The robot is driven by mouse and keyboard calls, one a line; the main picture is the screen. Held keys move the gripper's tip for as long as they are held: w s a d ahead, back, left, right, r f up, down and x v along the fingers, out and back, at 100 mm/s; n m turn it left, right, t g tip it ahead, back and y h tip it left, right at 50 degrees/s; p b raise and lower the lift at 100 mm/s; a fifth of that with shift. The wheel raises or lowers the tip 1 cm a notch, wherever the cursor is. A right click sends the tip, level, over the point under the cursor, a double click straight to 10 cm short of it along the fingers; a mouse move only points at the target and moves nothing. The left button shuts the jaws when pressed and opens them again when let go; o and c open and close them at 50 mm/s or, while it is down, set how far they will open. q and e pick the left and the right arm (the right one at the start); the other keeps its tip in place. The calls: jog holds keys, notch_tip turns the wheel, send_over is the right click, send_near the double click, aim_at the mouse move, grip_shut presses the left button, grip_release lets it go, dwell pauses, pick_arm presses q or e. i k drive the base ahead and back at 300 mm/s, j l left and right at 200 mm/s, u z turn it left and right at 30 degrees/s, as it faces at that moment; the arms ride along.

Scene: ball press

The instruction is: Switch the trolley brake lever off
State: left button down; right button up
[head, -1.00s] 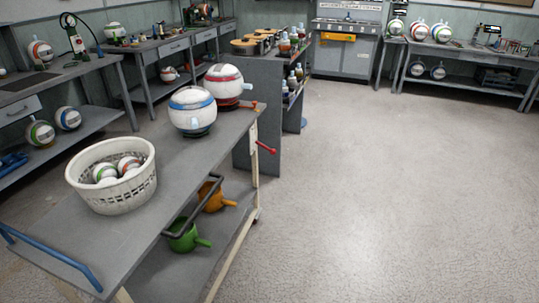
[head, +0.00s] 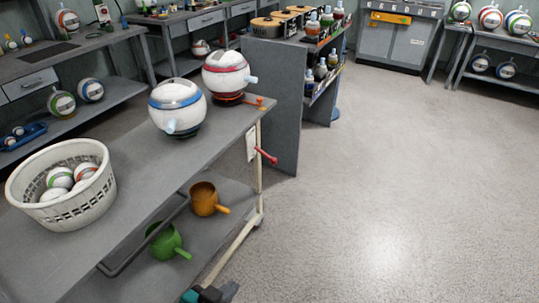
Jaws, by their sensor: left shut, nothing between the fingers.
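The grey trolley (head: 105,225) stands at the left with a cream frame. A red lever (head: 266,156) sticks out to the right from its far right leg, below the top and beside a white tag (head: 251,144). I take this for the brake lever. A smaller red handle (head: 262,102) shows at the top's far corner. My left gripper (head: 208,294), teal and dark, shows in part at the bottom edge. It is shut and empty, low and well nearer to me than the lever. My right gripper is not in view.
On the trolley top are a white basket of balls (head: 98,207), a blue-banded ball pot (head: 178,106) and a red-banded one (head: 226,76). Green (head: 165,243) and orange (head: 204,199) pots sit on its lower shelf. A grey shelf unit (head: 272,95) stands behind. The floor at right is clear.

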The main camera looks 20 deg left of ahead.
aim_at(274, 161)
jog(key=i+u, duration=0.25)
jog(key=i, duration=1)
jog(key=i+j, duration=0.1)
jog(key=i, duration=0.15)
